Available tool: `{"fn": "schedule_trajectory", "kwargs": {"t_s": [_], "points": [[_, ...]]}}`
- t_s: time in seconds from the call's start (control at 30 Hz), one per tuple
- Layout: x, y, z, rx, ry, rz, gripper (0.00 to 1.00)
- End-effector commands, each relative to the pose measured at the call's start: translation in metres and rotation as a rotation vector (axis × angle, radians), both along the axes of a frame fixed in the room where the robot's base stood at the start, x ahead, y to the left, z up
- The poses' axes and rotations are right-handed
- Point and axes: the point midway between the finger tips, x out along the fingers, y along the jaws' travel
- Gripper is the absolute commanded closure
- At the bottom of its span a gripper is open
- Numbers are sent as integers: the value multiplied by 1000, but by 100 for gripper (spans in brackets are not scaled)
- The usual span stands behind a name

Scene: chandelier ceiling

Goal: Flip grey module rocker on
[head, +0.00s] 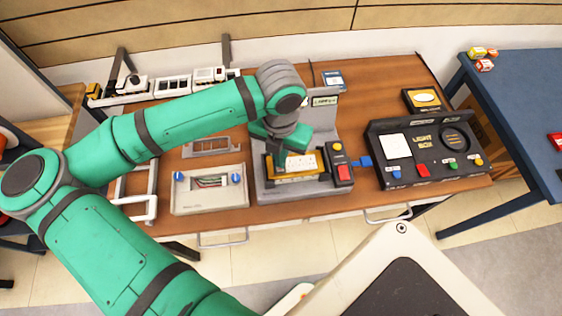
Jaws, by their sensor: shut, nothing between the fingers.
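A grey module (262,187) stands in the middle of the brown bench, with a tall back and a small label plate at the top. It holds a white-topped yellow and black block (297,164). On its right side is a black switch box with a red part (344,173) and a yellow button (338,146). I cannot tell which part is the rocker or how it is set. My gripper (279,160) points down over the left end of the block, shut and empty. I cannot tell whether its tips touch the block; my wrist hides part of the module's back.
A pale box with blue knobs (210,200) sits left of the module. A black light box (430,172) with coloured buttons stands to the right, a blue connector (365,161) between. A rail of white switches (172,86) runs behind. A blue table (520,105) is at right.

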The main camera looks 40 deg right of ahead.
Motion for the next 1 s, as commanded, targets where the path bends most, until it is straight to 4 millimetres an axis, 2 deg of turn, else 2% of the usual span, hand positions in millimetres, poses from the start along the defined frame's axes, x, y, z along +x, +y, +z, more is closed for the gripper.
{"fn": "schedule_trajectory", "kwargs": {"t_s": [0.7,1.0], "points": [[0,0,49,0,-1,0,100],[-1,0,55,0,1,0,100]]}}
